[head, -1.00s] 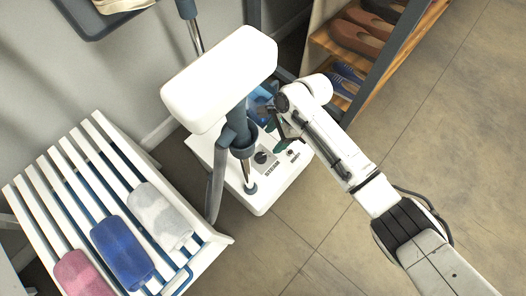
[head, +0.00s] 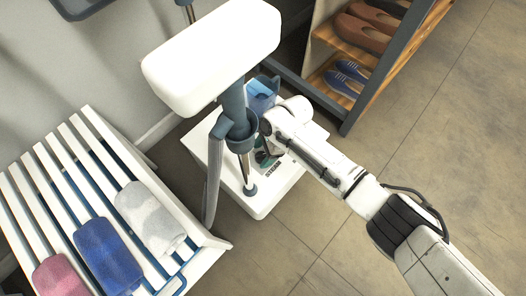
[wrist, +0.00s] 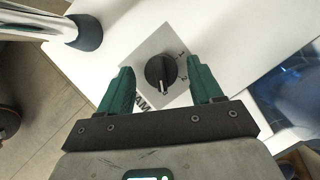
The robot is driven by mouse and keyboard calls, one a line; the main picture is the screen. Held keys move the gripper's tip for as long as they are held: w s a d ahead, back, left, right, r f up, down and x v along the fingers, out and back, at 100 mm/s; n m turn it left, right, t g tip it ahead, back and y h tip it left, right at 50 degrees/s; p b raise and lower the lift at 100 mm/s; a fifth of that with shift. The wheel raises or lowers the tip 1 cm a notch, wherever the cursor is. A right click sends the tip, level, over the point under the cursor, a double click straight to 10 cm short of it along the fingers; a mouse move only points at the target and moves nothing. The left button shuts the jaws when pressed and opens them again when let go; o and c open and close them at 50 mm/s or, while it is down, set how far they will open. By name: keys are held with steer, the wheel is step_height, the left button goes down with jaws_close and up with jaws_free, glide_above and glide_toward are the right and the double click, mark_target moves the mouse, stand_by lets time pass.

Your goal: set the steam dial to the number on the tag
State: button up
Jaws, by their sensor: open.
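The steam dial is a round black knob (wrist: 161,72) with a pale pointer line, on a grey plate (wrist: 140,52) on top of the white steamer base (head: 262,205). In the wrist view its pointer faces toward my gripper, and printed marks show to its right, partly hidden by a finger. My gripper (wrist: 163,88) is open, its two green fingers on either side of the knob with gaps, apart from it. In the head view my gripper (head: 264,157) is over the panel and hides most of the dial. I cannot make out a tag with a number.
A metal pole (head: 245,168) rises from the base beside the dial, under a large white head piece (head: 212,58). A blue water tank (head: 262,92) stands behind. A white slatted bench (head: 60,165) with rolled towels is left, a shoe rack (head: 345,112) upper right. Floor at right is clear.

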steer(key=shift+c, duration=0.5)
steer(key=c, duration=0.9)
